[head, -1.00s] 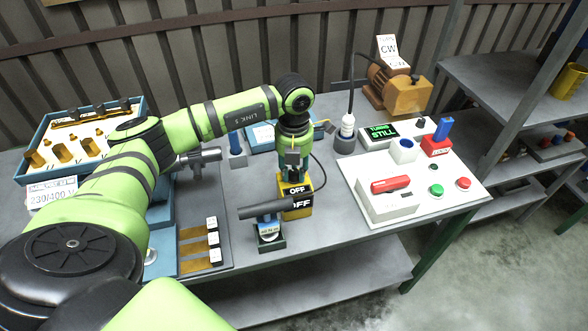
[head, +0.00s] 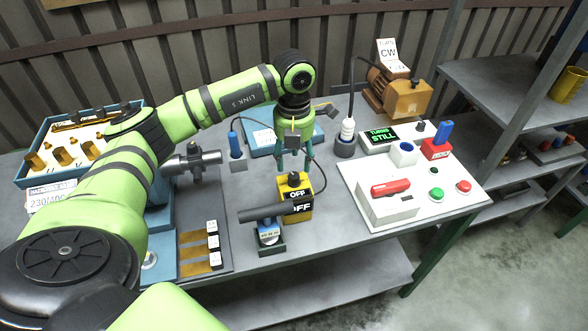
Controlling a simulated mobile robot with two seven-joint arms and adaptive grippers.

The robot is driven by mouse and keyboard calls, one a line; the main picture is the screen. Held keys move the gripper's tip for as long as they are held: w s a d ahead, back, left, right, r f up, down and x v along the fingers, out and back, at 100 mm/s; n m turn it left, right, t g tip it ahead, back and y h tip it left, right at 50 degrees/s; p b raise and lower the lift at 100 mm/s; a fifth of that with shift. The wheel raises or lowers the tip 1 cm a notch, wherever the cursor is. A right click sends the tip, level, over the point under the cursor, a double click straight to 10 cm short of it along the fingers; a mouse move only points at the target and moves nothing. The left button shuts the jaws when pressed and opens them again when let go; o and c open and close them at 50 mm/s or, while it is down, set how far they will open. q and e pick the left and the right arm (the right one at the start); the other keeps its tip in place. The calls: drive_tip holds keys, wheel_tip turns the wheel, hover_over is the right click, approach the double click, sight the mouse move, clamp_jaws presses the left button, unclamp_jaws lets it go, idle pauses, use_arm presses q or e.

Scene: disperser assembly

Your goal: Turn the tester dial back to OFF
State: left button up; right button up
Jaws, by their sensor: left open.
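My left gripper (head: 296,166) points down above the dial, open and empty, with a small gap between fingertips and dial. The top label near the dial reads OFF; the dial's exact pointing is too small to tell. My right gripper is not in view.
A black cylindrical tool (head: 262,212) in a small stand is close in front of the tester. A white panel (head: 410,215) with a red handle and buttons lies to the right. A blue-handled tool (head: 236,146) stands to the left. A cable hangs beside my gripper.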

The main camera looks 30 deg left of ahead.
sight(294, 175)
use_arm(q)
wheel_tip(294, 175, up, 6)
drive_tip(key=shift+r, duration=0.25)
